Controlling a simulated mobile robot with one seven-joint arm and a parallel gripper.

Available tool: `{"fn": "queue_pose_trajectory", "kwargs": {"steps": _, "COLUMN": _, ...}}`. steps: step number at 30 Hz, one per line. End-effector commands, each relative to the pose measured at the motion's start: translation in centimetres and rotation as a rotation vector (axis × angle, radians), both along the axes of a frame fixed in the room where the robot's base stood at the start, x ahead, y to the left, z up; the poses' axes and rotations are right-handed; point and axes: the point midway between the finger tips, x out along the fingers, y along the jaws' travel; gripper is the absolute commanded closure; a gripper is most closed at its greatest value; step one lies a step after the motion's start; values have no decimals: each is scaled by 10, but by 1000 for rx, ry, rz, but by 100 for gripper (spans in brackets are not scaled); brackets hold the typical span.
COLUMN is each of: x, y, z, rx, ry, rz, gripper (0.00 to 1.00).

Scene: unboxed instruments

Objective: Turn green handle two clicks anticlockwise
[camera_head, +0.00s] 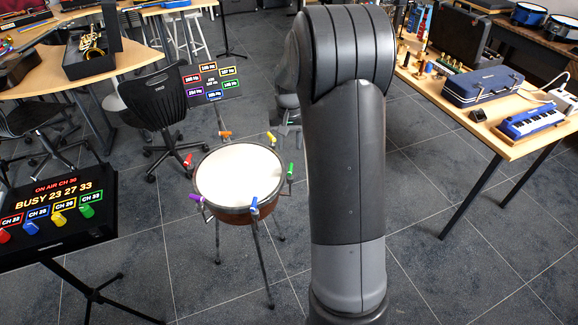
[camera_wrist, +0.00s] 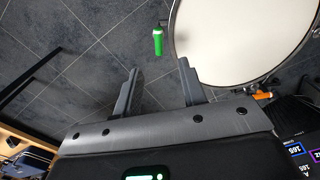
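The green handle (camera_head: 290,170) is a small upright peg on the right side of the drum's rim in the head view. In the wrist view the green handle (camera_wrist: 158,42) stands beside the pale drum head (camera_wrist: 235,35), ahead of the fingertips. My gripper (camera_wrist: 157,78) is open, with its two fingers spread and nothing between them. The green handle lies beyond the gap between the fingers, apart from both. In the head view my arm hides most of the gripper. The drum (camera_head: 240,175) stands on thin legs and carries several coloured handles.
A display board (camera_head: 211,82) with coloured numbers stands behind the drum. A black console (camera_head: 55,215) with coloured knobs, one green, is at the left. A black chair (camera_head: 155,100) is behind. A wooden table (camera_head: 510,145) with instruments is at the right. An orange handle (camera_wrist: 264,95) is near the right finger.

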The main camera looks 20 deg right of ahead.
Motion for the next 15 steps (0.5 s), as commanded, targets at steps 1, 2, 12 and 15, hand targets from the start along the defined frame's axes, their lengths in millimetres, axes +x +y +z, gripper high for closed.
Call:
{"fn": "queue_pose_trajectory", "kwargs": {"steps": 1, "x": 3, "y": -3, "z": -7, "rx": 2, "ry": 9, "rz": -5, "gripper": 62}}
{"fn": "queue_pose_trajectory", "kwargs": {"steps": 2, "x": 4, "y": -4, "z": -10, "rx": 3, "ry": 12, "rz": -7, "gripper": 62}}
{"fn": "queue_pose_trajectory", "kwargs": {"steps": 12, "x": 6, "y": -6, "z": -47, "rx": 5, "ry": 21, "rz": -11, "gripper": 62}}
{"fn": "queue_pose_trajectory", "kwargs": {"steps": 15, "x": 6, "y": -6, "z": -67, "rx": 5, "ry": 21, "rz": -11, "gripper": 62}}
